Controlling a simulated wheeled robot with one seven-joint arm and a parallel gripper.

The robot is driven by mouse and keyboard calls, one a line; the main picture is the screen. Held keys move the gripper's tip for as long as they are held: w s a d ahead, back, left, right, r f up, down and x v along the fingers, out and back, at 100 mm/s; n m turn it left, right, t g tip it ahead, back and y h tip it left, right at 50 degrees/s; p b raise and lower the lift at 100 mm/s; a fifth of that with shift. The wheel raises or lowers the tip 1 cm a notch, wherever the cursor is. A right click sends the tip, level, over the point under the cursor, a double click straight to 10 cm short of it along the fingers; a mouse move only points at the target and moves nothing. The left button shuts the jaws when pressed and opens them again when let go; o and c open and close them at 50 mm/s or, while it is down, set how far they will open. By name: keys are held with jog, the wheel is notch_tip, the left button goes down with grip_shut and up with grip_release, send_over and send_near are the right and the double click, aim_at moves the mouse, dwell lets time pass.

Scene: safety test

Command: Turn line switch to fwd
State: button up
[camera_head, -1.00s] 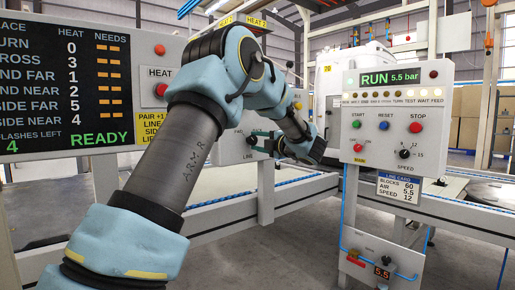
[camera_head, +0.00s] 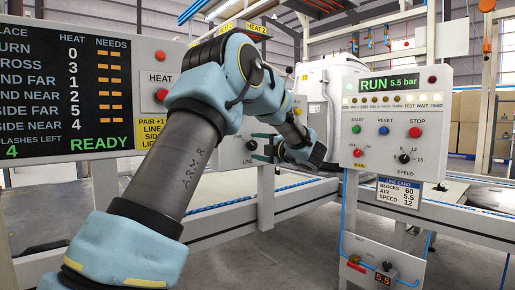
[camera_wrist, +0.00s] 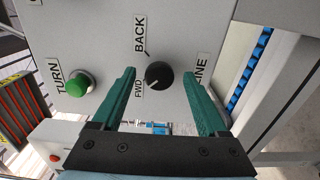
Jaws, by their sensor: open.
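The line switch is a round black knob (camera_wrist: 158,75) on a grey panel, with BACK, FWD and LINE printed around it. In the wrist view my gripper (camera_wrist: 161,78) is open, one green finger on each side of the knob with gaps between. The fingers do not grip it. A small light mark shows on the knob's side toward FWD, but I cannot tell the setting for sure. In the head view the knob (camera_head: 252,145) shows just left of my gripper (camera_head: 264,147).
A green TURN button (camera_wrist: 79,84) sits left of the knob in the wrist view. A red HEAT button (camera_head: 161,95) is higher on the panel. The control box (camera_head: 392,125) at right reads RUN 5.5 bar. A scoreboard (camera_head: 65,85) stands at left.

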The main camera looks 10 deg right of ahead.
jog(key=v, duration=1)
jog(key=shift+s+d+p, duration=0.2)
jog(key=shift+s+p, duration=0.15)
jog(key=w+a+m+t+h, duration=0.1)
jog(key=w+a+m+h, duration=0.2)
jog(key=w+m+h, duration=0.35)
jog(key=s+a+f+m+g+h, duration=0.35)
jog(key=a+f+m, duration=0.35)
jog(key=f+m, duration=0.25)
jog(key=s+a+f+m+g+y, duration=0.1)
jog(key=s+a+f+m+g, duration=0.45)
jog(key=s+a, duration=0.65)
jog(key=s+a+f+m+g+y, duration=0.1)
jog(key=s+a+f+m+g, duration=0.2)
jog(key=s+a+f+g, duration=0.8)
notch_tip(320, 180, up, 31)
jog(key=s+d+t+p, duration=0.1)
jog(key=t+p, duration=0.3)
jog(key=p, duration=2.5)
jog(key=shift+s+r+p, duration=0.2)
jog(key=shift+s+p, duration=0.15)
jog(key=shift+s, duration=0.15)
